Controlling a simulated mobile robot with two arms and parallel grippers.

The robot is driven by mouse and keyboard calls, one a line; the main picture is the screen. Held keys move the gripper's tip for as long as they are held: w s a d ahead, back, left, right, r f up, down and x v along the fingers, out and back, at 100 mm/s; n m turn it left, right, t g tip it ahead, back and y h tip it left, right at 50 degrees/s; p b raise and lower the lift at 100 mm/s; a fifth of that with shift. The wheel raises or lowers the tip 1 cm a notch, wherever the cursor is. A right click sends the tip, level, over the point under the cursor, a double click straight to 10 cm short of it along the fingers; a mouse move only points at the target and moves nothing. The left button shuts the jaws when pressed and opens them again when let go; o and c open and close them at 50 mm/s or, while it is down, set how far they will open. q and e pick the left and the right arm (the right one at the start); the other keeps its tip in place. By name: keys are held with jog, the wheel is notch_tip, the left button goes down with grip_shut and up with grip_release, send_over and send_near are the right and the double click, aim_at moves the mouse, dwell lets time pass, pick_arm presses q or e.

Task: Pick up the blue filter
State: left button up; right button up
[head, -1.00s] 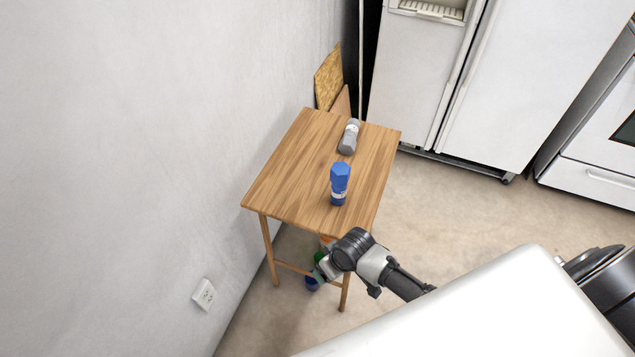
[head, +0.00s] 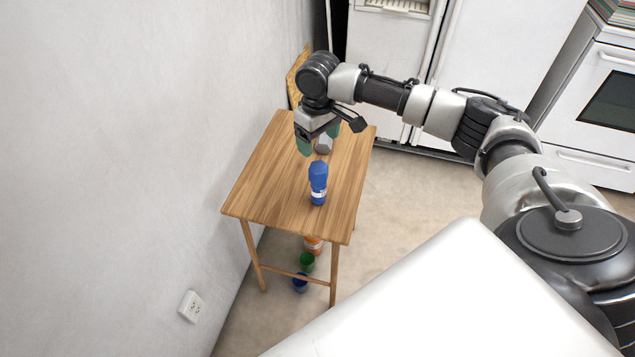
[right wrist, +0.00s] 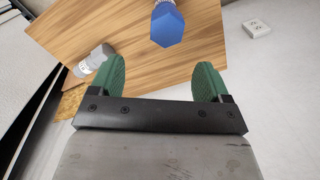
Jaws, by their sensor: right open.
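The blue filter (head: 318,184) stands upright on the small wooden table (head: 262,185), with a white label band low on its side. In the right wrist view the blue filter (right wrist: 168,25) shows its six-sided top, beyond the fingertips and between their lines. My right gripper (head: 318,139) is open and empty, with green finger pads. It is above the table, behind the blue filter in the head view and apart from it. A grey filter (head: 324,145) is partly hidden by my right gripper; it also shows in the right wrist view (right wrist: 94,60). My left gripper is not in view.
Under the table are an orange item (head: 313,245), a green one (head: 307,262) and a blue one (head: 300,282). A wall (head: 120,150) runs along the table's left side. A white fridge (head: 500,50) stands behind. Open floor (head: 410,200) lies right of the table.

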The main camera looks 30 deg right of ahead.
aim_at(318, 166)
notch_tip(318, 166, down, 5)
jog(key=shift+r, duration=0.15)
jog(key=f, duration=0.4)
jog(key=shift+s+a, duration=0.35)
jog(key=shift+s, duration=0.05)
jog(key=shift+f, duration=0.6)
jog(key=shift+r, duration=0.1)
grip_shut()
